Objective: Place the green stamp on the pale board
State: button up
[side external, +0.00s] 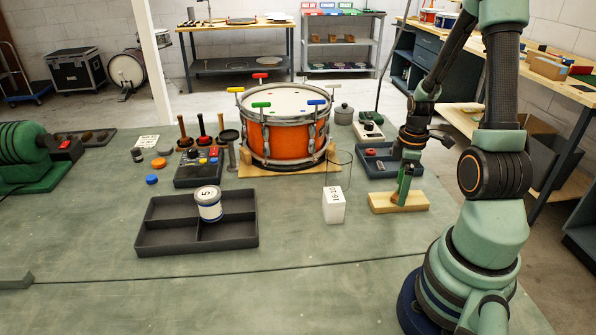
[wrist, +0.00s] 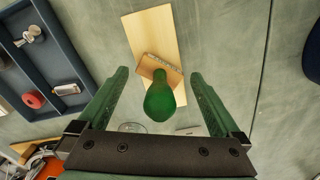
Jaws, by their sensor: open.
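The green stamp (wrist: 160,102) has a rounded green handle and a small wooden base in the wrist view. It appears to stand upright on the near part of the pale board (wrist: 150,28), its base turned slightly against the board's edges. My gripper (wrist: 161,74) is open, with one green finger on each side of the handle and a visible gap on both sides. In the side view the pale board (side external: 412,203) lies on the bench, and my gripper (side external: 405,178) is low over it. There the green fingers and the stamp are hard to tell apart.
A blue-grey tray (side external: 378,171) with small parts lies behind the board. A white block (side external: 334,206) and a clear glass stand left of it. An orange drum (side external: 283,139) is at the back, and a dark divided tray (side external: 163,241) at left. The front bench is clear.

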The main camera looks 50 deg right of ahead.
notch_tip(320, 180, up, 11)
jog(key=shift+r, duration=0.2)
jog(key=shift+w+a+r, duration=0.2)
jog(key=shift+r, duration=0.05)
jog(key=w+a+r+m+t, duration=0.1)
jog(key=w+a+r+t, duration=0.1)
jog(key=a, duration=0.6)
jog(key=w+a+r+m+t, duration=0.1)
jog(key=w+a+r+m, duration=0.1)
jog(key=a, duration=0.6)
jog(key=w+a+r+m+t, duration=0.1)
jog(key=w+a+r, duration=0.3)
jog(key=a, duration=0.4)
jog(key=shift+r+m+t, duration=0.4)
jog(key=shift+r+t, duration=0.4)
jog(key=shift+r, duration=0.05)
